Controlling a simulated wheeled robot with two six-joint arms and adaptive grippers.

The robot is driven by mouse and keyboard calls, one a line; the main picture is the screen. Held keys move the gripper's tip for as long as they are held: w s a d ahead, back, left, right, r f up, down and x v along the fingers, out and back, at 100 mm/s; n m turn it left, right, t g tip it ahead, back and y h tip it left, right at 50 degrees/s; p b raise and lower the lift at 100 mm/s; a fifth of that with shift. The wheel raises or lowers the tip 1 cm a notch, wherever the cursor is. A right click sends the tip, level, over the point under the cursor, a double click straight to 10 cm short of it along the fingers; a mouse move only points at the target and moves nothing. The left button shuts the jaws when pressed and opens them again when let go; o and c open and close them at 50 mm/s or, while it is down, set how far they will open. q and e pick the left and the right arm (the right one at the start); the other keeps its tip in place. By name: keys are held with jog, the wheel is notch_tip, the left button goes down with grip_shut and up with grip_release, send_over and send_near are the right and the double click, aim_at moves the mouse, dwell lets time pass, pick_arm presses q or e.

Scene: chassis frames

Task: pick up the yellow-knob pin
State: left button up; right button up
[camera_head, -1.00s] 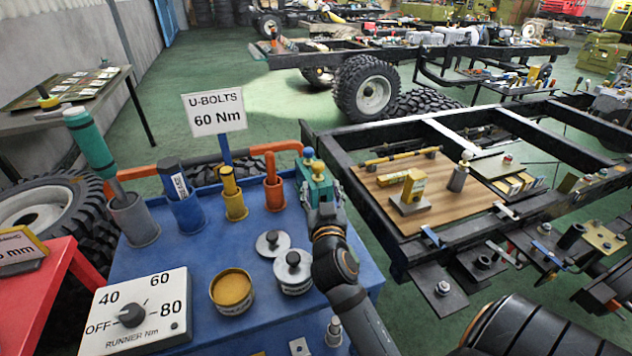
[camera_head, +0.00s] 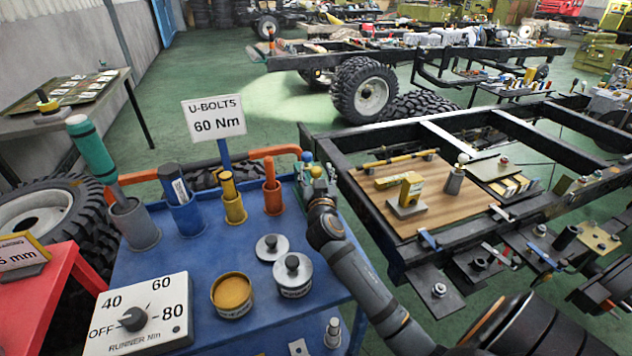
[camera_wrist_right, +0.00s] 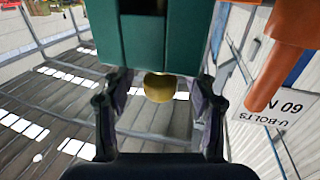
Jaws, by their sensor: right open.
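The yellow-knob pin (camera_head: 316,172) stands at the back right corner of the blue cart top, in front of a blue-knob pin (camera_head: 306,157). A green block (camera_head: 304,182) beside them is mostly hidden by my right arm. My right gripper (camera_wrist_right: 160,83) is open. In the right wrist view the round yellow knob (camera_wrist_right: 159,90) sits between its two fingers, with gaps on both sides and the green block (camera_wrist_right: 150,42) behind it. The pin's shaft is hidden. In the head view my wrist covers the fingers. My left gripper is not in view.
An orange cylinder (camera_head: 272,190) in a holder stands close left of my right gripper; its kind also shows in the right wrist view (camera_wrist_right: 280,50). The cart holds several other holders and round tins (camera_head: 232,294). A black chassis frame (camera_head: 375,205) lies to the right.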

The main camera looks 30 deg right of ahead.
jog(key=shift+c, duration=0.5)
grip_shut()
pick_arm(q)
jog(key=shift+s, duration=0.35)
pick_arm(e)
jog(key=shift+r, duration=0.15)
